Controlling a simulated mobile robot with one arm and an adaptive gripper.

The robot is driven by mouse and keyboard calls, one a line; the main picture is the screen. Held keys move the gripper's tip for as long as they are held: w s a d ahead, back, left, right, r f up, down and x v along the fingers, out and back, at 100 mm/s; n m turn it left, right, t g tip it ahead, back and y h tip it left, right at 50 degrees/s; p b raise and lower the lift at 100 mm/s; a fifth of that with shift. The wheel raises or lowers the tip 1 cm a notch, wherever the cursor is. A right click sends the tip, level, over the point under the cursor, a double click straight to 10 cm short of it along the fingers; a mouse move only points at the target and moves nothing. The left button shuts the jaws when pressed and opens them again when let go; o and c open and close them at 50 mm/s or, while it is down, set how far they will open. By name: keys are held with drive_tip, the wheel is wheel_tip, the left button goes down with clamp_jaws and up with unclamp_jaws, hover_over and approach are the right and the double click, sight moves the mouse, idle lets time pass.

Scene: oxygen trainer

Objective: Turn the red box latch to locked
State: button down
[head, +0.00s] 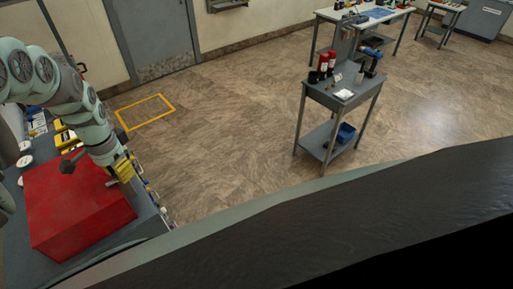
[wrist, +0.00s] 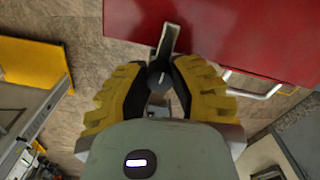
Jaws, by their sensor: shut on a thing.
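The red box (head: 75,203) stands on the grey bench at the left of the head view. Its red face (wrist: 250,30) fills the upper right of the wrist view. A grey latch handle (wrist: 168,38) with a dark rounded end runs from the red face down between my fingers. My gripper (wrist: 160,78), with yellow ribbed fingers and dark pads, is closed around the dark end of the latch. In the head view my gripper (head: 122,170) is at the right edge of the box. Lock markings are not visible, so the latch's setting cannot be read.
A white bar handle (wrist: 258,90) sticks out from the box near my right finger. Yellow and black items (head: 66,138) lie on the bench behind the box. A grey cart (head: 350,100) with bottles stands apart on the right. The floor between is clear.

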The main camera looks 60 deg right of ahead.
drive_tip(key=c, duration=0.7)
unclamp_jaws()
drive_tip(key=shift+c, duration=0.2)
